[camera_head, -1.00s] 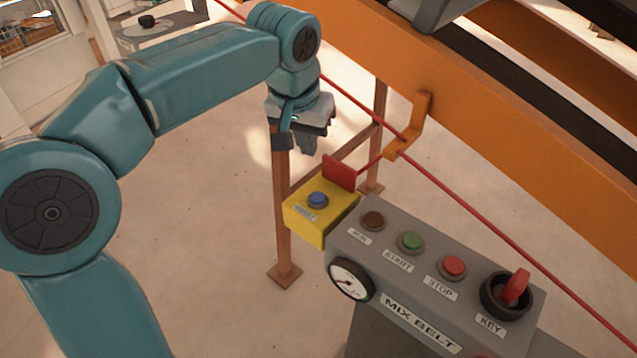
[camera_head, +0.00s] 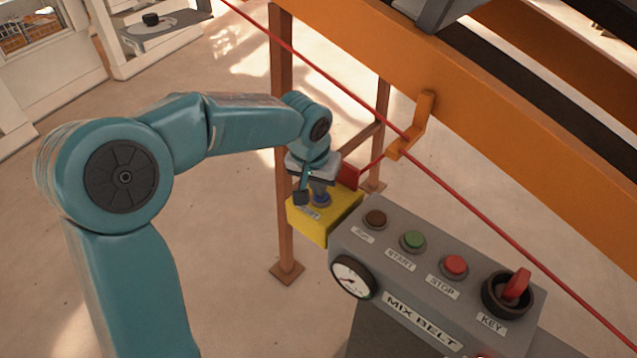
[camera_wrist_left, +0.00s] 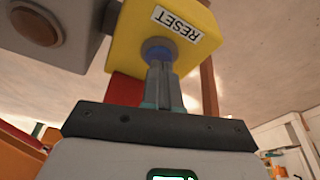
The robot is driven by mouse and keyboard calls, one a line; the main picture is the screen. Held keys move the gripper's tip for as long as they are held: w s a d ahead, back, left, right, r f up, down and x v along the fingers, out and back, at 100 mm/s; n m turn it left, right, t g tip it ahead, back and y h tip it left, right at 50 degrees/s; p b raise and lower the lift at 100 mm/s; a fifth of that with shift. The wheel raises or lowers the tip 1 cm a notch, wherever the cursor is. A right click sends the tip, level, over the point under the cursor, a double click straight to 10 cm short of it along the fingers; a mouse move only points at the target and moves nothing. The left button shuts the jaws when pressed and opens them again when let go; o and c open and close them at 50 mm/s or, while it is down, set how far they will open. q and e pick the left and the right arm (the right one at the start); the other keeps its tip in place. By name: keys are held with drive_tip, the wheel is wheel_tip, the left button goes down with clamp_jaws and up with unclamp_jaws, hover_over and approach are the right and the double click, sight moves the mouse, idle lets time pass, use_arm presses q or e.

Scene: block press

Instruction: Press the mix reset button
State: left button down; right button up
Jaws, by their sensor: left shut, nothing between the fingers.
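The yellow reset box (camera_head: 314,222) sits at the left end of the grey panel. Its blue button (camera_head: 322,202) is mostly hidden behind my gripper in the head view. In the left wrist view the blue button (camera_wrist_left: 158,50) sits in a grey ring on the yellow box (camera_wrist_left: 126,40), beside a RESET label (camera_wrist_left: 175,22). My left gripper (camera_head: 320,192) is shut and empty. Its fingertips (camera_wrist_left: 160,66) are right at the button, and appear to touch it. How far the button is pushed in cannot be told. My right gripper is not in view.
The grey MIX BELT panel (camera_head: 400,285) carries a brown button (camera_head: 375,218), green START (camera_head: 413,241), red STOP (camera_head: 454,266) and a red key switch (camera_head: 514,288). A red cord (camera_head: 470,210) runs past an orange beam (camera_head: 520,125). A red plate (camera_head: 349,175) stands behind the box.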

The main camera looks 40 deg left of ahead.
use_arm(q)
drive_tip(key=shift+w+f, duration=0.15)
drive_tip(key=shift+f, duration=0.2)
drive_tip(key=shift+r, duration=0.1)
